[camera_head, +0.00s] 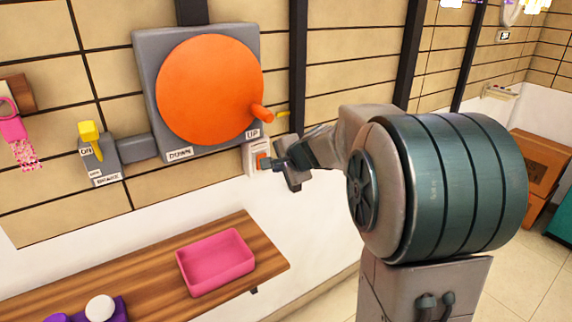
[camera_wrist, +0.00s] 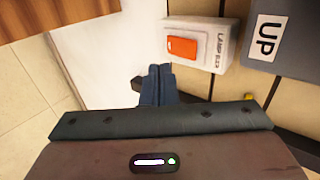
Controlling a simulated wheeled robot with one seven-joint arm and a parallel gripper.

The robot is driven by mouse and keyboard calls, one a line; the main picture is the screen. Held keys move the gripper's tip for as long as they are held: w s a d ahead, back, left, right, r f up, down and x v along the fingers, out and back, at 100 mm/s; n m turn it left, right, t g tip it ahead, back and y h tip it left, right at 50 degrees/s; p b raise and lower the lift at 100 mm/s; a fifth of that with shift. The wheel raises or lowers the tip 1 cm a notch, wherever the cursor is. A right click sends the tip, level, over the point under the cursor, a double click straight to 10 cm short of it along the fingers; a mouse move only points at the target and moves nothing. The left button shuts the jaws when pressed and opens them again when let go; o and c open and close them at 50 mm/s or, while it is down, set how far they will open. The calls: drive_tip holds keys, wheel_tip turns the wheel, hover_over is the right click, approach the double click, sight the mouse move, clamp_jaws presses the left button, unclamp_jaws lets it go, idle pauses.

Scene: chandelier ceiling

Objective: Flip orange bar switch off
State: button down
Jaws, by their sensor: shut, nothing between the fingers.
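The orange bar switch (camera_wrist: 182,48) is a small orange rocker on a white plate (camera_wrist: 205,44) with a label that looks like "LAMP". In the head view the switch (camera_head: 262,161) sits on the wall just below the large orange wheel's "UP" label, partly hidden by my gripper. My gripper (camera_head: 281,165) is shut and empty, close to the switch on its right side. In the wrist view the shut fingertips (camera_wrist: 160,70) are just below and left of the orange rocker. I cannot tell whether they touch it.
A large orange wheel (camera_head: 210,90) with a handle is on a grey panel above the switch. A yellow brake lever (camera_head: 90,135) is on the wall at left. A wooden shelf (camera_head: 150,268) below holds a pink tray (camera_head: 190,270).

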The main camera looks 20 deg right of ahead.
sight(262, 155)
drive_tip(key=shift+w+a+f+p, duration=0.1)
drive_tip(key=shift+w+a+p, duration=0.2)
drive_tip(key=shift+w, duration=0.6)
drive_tip(key=shift+w+a+f+p, duration=0.1)
drive_tip(key=shift+w+a+p, duration=0.15)
drive_tip(key=shift+w, duration=0.6)
drive_tip(key=shift+w+a+f+p, duration=0.1)
drive_tip(key=shift+w+a+p, duration=0.2)
drive_tip(key=shift+w, duration=0.6)
drive_tip(key=shift+r, duration=0.1)
drive_tip(key=p, duration=0.4)
drive_tip(key=shift+w+a+r+g, duration=0.15)
drive_tip(key=shift+w+r+g, duration=0.15)
drive_tip(key=shift+r, duration=0.1)
drive_tip(key=shift+f, duration=0.35)
drive_tip(key=shift+r, duration=0.1)
drive_tip(key=shift+r+p, duration=0.45)
drive_tip(key=shift+r, duration=0.3)
